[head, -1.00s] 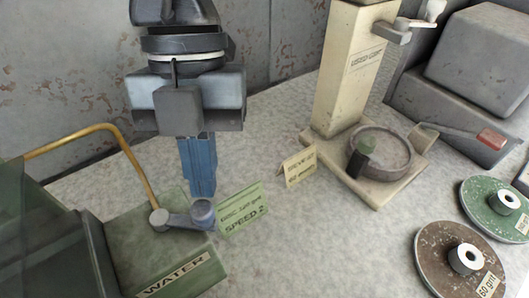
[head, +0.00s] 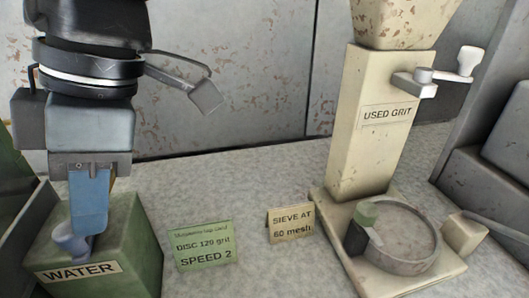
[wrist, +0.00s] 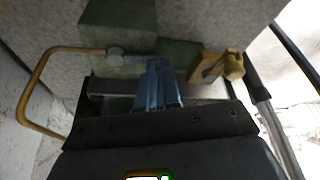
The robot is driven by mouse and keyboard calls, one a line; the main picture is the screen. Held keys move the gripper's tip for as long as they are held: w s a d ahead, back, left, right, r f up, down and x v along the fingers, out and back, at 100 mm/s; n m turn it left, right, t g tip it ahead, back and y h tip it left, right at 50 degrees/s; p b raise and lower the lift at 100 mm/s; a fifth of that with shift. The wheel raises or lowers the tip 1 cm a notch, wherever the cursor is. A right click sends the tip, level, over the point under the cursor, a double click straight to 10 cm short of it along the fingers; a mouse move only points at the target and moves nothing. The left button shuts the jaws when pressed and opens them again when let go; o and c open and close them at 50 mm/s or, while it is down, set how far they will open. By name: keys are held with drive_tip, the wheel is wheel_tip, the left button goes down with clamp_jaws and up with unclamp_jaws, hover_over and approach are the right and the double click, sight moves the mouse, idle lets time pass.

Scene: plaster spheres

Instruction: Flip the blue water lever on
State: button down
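The blue water lever (head: 70,241) with its cup-shaped knob is on the green box labelled WATER (head: 128,250), at the lower left of the head view. My gripper (head: 90,232) points down over the box. Its blue fingers are beside the knob, on its right, and hide part of the lever; I cannot tell whether they touch it. In the wrist view the fingers (wrist: 157,66) are close together with nothing visible between them. The round pivot of the lever shows left of the fingertips there, and the knob is hidden.
A SPEED 2 card (head: 205,246) and a SIEVE card (head: 290,222) stand right of the box. The cream USED GRIT stand (head: 368,150) with a round sieve (head: 400,262) is farther right. A brass pipe (wrist: 42,75) curves left of the lever.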

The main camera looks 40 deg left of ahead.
drive_tip(key=shift+s+d+f, duration=0.1)
drive_tip(key=shift+s, duration=0.15)
idle(0.5)
drive_tip(key=w+d+r, duration=0.3)
drive_tip(key=w+r, duration=0.4)
drive_tip(key=r, duration=0.2)
drive_tip(key=shift+r, duration=0.4)
